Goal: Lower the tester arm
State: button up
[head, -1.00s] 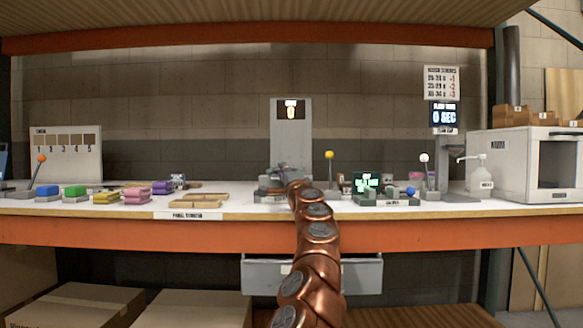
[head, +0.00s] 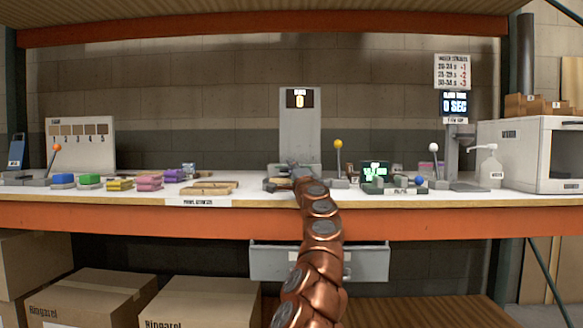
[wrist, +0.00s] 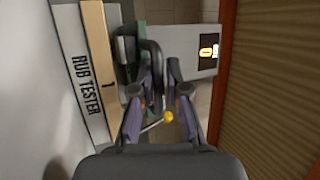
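The rub tester has a grey upright (head: 299,130) with a lit display reading 0, at the middle back of the bench. Its label strip (wrist: 85,85) reads RUB TESTER in the wrist view. My gripper (head: 290,172) is at the tester's base, in front of the upright. In the wrist view my gripper's two fingers (wrist: 163,75) stand apart, with a dark curved part (wrist: 152,55) at their tips. I cannot tell whether this is the tester arm or whether the fingers touch it. A lever with a yellow ball (head: 338,145) stands just right of the upright.
Coloured blocks (head: 89,180) and an orange-balled lever (head: 56,148) are at the left. A green-screened device (head: 376,171), a white-balled lever (head: 433,148), a pump bottle (head: 489,168) and a white cabinet (head: 520,150) are at the right. A shelf (head: 260,14) hangs above.

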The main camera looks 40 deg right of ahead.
jog(key=o, duration=0.4)
jog(key=shift+s+r, duration=0.1)
jog(key=shift+r, duration=0.1)
jog(key=shift+r, duration=0.1)
